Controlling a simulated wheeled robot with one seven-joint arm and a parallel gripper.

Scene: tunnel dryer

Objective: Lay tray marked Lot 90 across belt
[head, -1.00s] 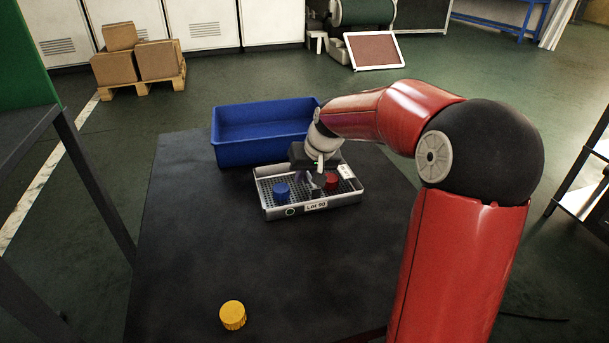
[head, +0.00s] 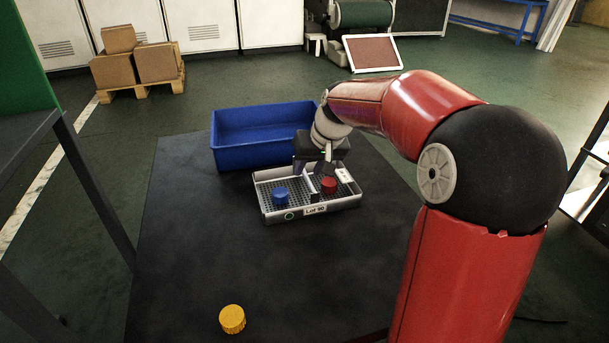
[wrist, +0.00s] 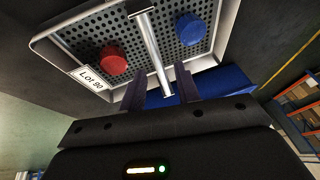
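The grey perforated tray (head: 268,212), marked Lot 90 on its front side, lies flat on the dark table. A blue cap (head: 281,196) and a red cap (head: 329,185) sit in it, on either side of a metal bar running across its middle. In the wrist view the tray (wrist: 47,37) shows with the bar (wrist: 150,50) and both caps. My gripper (wrist: 158,90) is open, its two dark fingers apart on either side of the bar's near end. In the head view my gripper is over the tray's far part. I cannot make out a belt for certain.
A blue bin (head: 240,155) stands right behind the tray. A yellow cap (head: 232,319) is on the table's front part. The table (head: 185,240) is clear left of the tray. A machine with a green drum (head: 365,14) and a pallet of boxes (head: 150,64) are far back.

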